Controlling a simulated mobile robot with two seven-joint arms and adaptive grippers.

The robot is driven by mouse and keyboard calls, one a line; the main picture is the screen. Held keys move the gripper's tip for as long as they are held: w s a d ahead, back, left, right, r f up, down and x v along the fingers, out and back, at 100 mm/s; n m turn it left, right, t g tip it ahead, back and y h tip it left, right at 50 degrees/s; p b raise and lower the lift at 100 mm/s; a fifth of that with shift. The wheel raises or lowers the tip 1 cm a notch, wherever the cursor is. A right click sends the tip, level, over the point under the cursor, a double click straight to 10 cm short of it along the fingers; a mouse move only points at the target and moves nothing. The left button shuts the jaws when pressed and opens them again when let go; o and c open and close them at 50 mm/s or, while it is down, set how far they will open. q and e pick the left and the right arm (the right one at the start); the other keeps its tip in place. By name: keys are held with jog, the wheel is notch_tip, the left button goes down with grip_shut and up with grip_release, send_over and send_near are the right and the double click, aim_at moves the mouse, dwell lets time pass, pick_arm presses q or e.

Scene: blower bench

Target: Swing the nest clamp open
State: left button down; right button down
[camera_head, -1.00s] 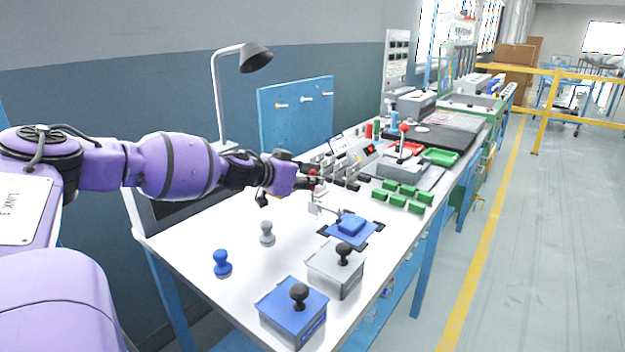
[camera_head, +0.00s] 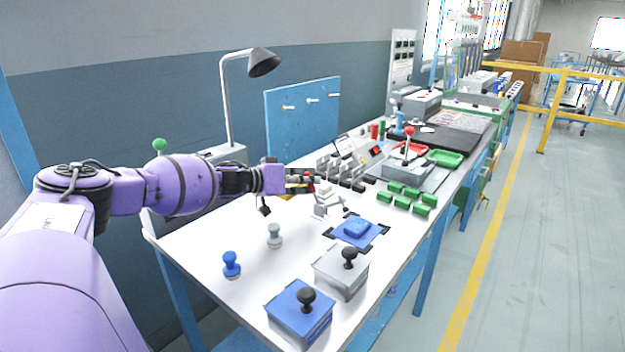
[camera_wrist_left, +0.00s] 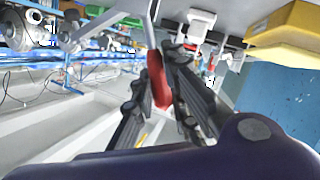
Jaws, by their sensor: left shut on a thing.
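The nest clamp (camera_head: 326,205) is a small pale metal toggle clamp at the left back edge of the blue nest (camera_head: 357,231). A blue part (camera_head: 356,227) sits in the nest. My left gripper (camera_head: 312,184) is at the clamp's upper end, its fingers shut on the clamp's red handle (camera_wrist_left: 158,80). In the left wrist view the dark fingers (camera_wrist_left: 160,85) lie on both sides of the handle. The fingers partly hide the handle in the head view, and I cannot tell the exact angle of the clamp arm. My right gripper is not in view.
Blue (camera_head: 299,312) and grey (camera_head: 341,271) boxes with black knobs stand at the front. Blue (camera_head: 231,264) and grey (camera_head: 274,235) knobbed stamps stand to the left. Several green blocks (camera_head: 412,194) lie to the right. A lamp (camera_head: 228,100) stands behind my arm.

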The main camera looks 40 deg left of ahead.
pick_arm(q)
jog(key=shift+a+f+n+h, duration=0.3)
jog(key=shift+a+n, duration=0.1)
jog(key=shift+n, duration=0.2)
jog(key=c, duration=1.7)
grip_release()
jog(key=shift+f+v, duration=0.2)
jog(key=shift+v, duration=5.85)
